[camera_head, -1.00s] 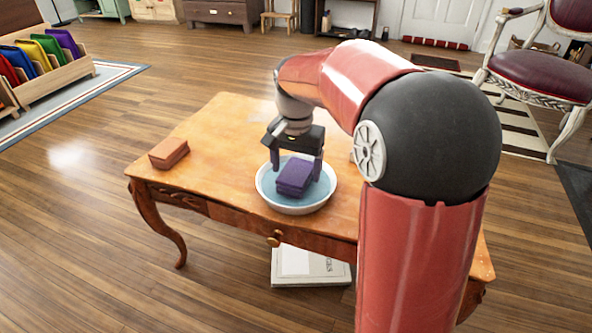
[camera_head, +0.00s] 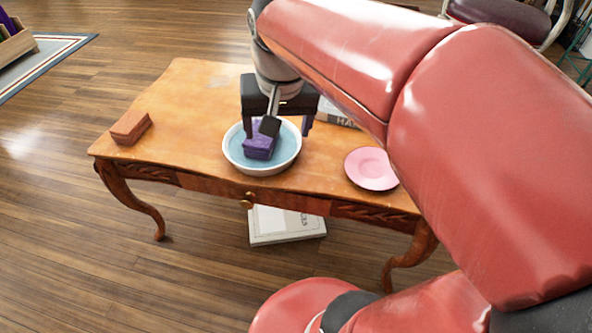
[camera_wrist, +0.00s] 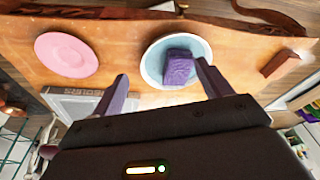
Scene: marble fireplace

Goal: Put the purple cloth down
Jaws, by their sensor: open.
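The purple cloth (camera_head: 260,146), a folded block, sits in a white basin (camera_head: 231,160) with a blue inside on the wooden table. In the wrist view the purple cloth (camera_wrist: 179,68) lies in the basin (camera_wrist: 147,71), toward its right side. My gripper (camera_head: 278,132) is over the basin with its fingers spread. In the wrist view my open gripper (camera_wrist: 163,82) has nothing between its fingers, and the cloth is beyond the fingertips, nearer the right finger. Part of the cloth is hidden behind my gripper in the head view.
A brown-orange folded block (camera_head: 131,127) lies on the table's left end (camera_head: 190,95). A pink plate (camera_head: 371,168) is right of the basin. A book (camera_head: 335,115) lies behind the basin, partly hidden. Another book (camera_head: 285,226) is under the table. Bare tabletop lies left of the basin.

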